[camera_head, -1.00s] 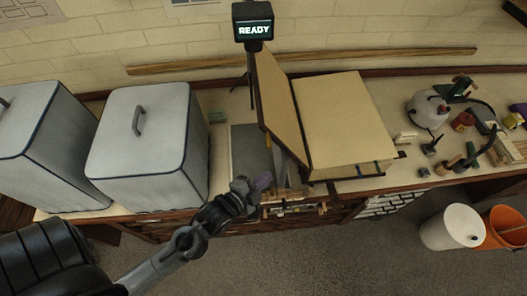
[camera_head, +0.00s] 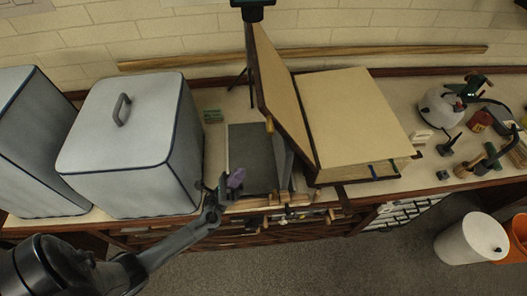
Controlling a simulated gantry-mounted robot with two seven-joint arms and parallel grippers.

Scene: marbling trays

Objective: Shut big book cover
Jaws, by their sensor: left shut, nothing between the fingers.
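The big book (camera_head: 358,118) lies on the bench with its tan page block facing up. Its cover (camera_head: 281,88) stands open on the left side, raised steeply and leaning left. My left gripper (camera_head: 232,183) is shut and empty at the front edge of the bench, left of the cover and apart from it. A small purple piece shows at its tip. The cover hides part of what lies behind it. My right gripper is not in view.
Two grey covered boxes (camera_head: 135,140) stand on the left. A dark flat slab (camera_head: 250,160) lies left of the cover. Wooden-handled tools (camera_head: 285,199) lie along the front edge. A kettle-like pot (camera_head: 440,108) and small tools stand on the right. A white bin (camera_head: 471,240) stands on the floor.

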